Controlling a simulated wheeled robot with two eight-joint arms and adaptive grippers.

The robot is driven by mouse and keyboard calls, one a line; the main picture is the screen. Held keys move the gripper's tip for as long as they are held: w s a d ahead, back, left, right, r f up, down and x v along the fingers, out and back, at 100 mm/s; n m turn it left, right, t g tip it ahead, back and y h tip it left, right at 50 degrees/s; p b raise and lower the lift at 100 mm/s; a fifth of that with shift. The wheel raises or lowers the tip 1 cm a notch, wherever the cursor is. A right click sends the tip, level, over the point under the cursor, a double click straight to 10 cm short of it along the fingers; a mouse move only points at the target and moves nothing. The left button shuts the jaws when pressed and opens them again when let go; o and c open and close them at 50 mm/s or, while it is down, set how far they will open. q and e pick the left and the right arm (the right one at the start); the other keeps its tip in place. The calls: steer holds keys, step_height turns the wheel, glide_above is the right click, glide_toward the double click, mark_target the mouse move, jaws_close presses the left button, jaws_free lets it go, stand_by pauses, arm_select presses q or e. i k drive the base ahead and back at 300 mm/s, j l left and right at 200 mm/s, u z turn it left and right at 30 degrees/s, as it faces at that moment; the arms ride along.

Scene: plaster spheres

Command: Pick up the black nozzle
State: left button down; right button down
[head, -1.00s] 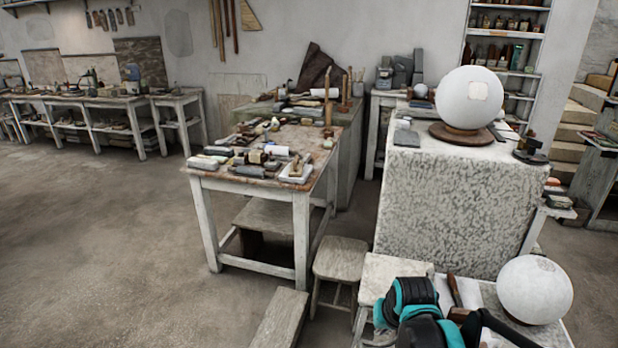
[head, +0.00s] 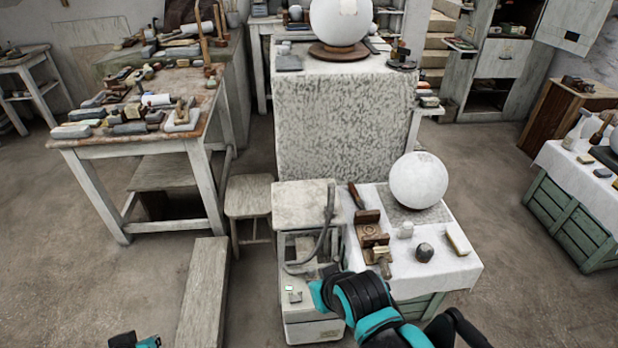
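I cannot pick out the black nozzle for certain. A dark grey hose (head: 331,213) rises and curves down along a pale open-fronted cabinet (head: 313,331), and a small dark shape near the cabinet's inside is too small to tell. My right arm, black and teal, reaches in from the bottom right and ends just in front of the cabinet's right side; no fingers of its gripper show. At the bottom left edge only a small black and teal piece of my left arm shows, without visible fingers.
A cloth-covered stand (head: 448,279) beside the cabinet carries a white sphere (head: 418,181), a wooden block (head: 371,236), a dark faceted lump (head: 424,252) and small tools. A low stool (head: 248,194) and long bench (head: 204,290) stand left.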

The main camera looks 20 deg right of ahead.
mark_target(331, 184)
steer(key=z, duration=1.1)
